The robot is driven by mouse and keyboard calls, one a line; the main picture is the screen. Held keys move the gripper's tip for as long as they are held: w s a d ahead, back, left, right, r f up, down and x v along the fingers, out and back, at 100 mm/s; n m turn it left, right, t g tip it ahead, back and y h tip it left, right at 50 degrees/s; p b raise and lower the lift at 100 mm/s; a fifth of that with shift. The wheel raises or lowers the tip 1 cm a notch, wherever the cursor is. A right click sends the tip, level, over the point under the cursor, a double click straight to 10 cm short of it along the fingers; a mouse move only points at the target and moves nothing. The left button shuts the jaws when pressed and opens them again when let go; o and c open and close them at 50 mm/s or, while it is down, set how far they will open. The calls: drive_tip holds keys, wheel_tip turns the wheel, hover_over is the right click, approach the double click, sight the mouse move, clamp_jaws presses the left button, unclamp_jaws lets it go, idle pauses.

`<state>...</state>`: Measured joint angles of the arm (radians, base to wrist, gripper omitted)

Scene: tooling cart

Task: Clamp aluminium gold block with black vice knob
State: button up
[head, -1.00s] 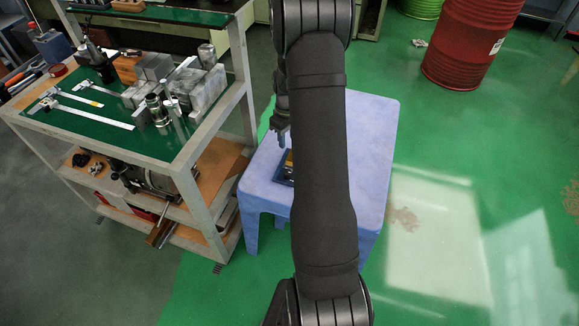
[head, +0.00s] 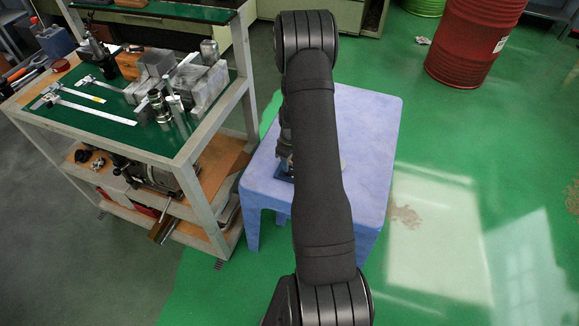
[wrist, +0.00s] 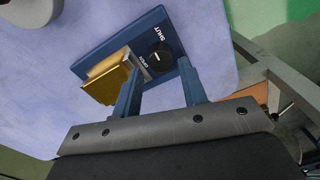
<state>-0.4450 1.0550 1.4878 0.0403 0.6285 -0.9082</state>
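A blue vice (wrist: 113,42) lies on the pale blue table, seen best in the wrist view. A gold block (wrist: 108,82) sits at its left part, against a grey jaw. The black vice knob (wrist: 160,60) stands on the right part, with a white mark on it and the word SHUT beside it. My gripper (wrist: 160,70) is open, with one blue finger on the left near side of the knob and one on the right. I cannot tell whether the fingers touch the knob. In the head view my arm hides most of the vice; only a blue edge (head: 283,174) shows.
A red drum (head: 470,45) stands at the back right.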

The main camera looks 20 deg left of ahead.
drive_tip(key=shift+f, duration=1.65)
drive_tip(key=c, duration=0.7)
drive_tip(key=shift+m, duration=2.8)
drive_tip(key=o, duration=0.7)
drive_tip(key=shift+r, duration=0.15)
wheel_tip(320, 180, up, 17)
drive_tip(key=shift+w+d, duration=0.2)
